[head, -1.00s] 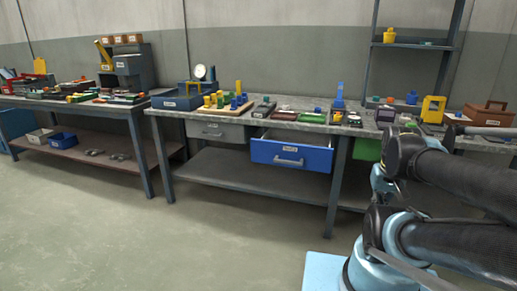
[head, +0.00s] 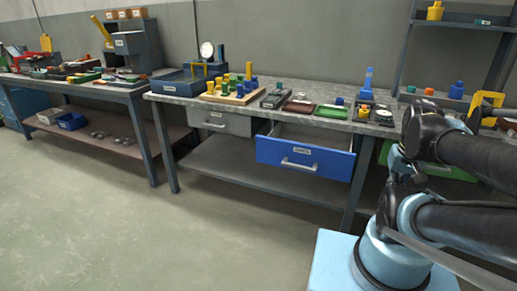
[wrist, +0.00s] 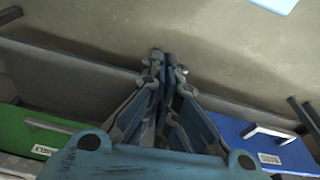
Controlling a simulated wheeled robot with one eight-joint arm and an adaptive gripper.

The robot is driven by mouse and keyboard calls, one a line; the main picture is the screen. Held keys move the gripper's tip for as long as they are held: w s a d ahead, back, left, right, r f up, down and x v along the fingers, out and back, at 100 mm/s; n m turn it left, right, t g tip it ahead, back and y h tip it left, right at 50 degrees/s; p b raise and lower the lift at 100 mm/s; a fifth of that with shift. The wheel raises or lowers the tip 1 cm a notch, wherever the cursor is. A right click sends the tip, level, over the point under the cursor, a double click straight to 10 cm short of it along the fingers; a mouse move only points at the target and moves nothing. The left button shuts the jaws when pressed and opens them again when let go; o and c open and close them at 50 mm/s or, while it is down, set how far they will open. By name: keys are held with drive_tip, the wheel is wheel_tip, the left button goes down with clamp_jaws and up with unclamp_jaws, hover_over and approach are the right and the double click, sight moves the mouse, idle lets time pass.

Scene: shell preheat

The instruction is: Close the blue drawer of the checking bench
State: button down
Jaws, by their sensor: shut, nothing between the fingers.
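The blue drawer (head: 305,159) of the checking bench (head: 260,98) is pulled out, with its box standing forward of the bench front and a light bar handle (head: 298,164) on its face. In the wrist view the blue drawer (wrist: 250,138) is at the right, with its handle (wrist: 272,133) and label showing. My gripper (wrist: 165,58) is shut and empty in the wrist view. It points at the floor between the green and blue drawers and is apart from both. In the head view my arm is at the right and the gripper is hidden.
A grey drawer (head: 220,122) left of the blue one looks shut. A green drawer (wrist: 35,130) is at the left of the wrist view. Blocks and trays crowd the bench top. The floor (head: 120,230) before the bench is clear.

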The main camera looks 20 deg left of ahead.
drive_tip(key=shift+a, duration=0.1)
drive_tip(key=w+a+r+n, duration=0.4)
drive_tip(key=w+a+n, duration=0.3)
drive_tip(key=a+n, duration=0.25)
drive_tip(key=w+a+r+n, duration=0.5)
drive_tip(key=w+a+n, duration=0.1)
drive_tip(key=a+n, duration=0.35)
drive_tip(key=s+a+f+n+t, duration=0.1)
drive_tip(key=s+a+f+n, duration=0.15)
drive_tip(key=a+n, duration=0.95)
drive_tip(key=s+a+f+n+t, duration=0.1)
drive_tip(key=s+a+n, duration=0.25)
drive_tip(key=a, duration=1.55)
drive_tip(key=w+f, duration=0.8)
drive_tip(key=f, duration=0.1)
drive_tip(key=shift+w+f, duration=0.15)
drive_tip(key=shift+f, duration=0.2)
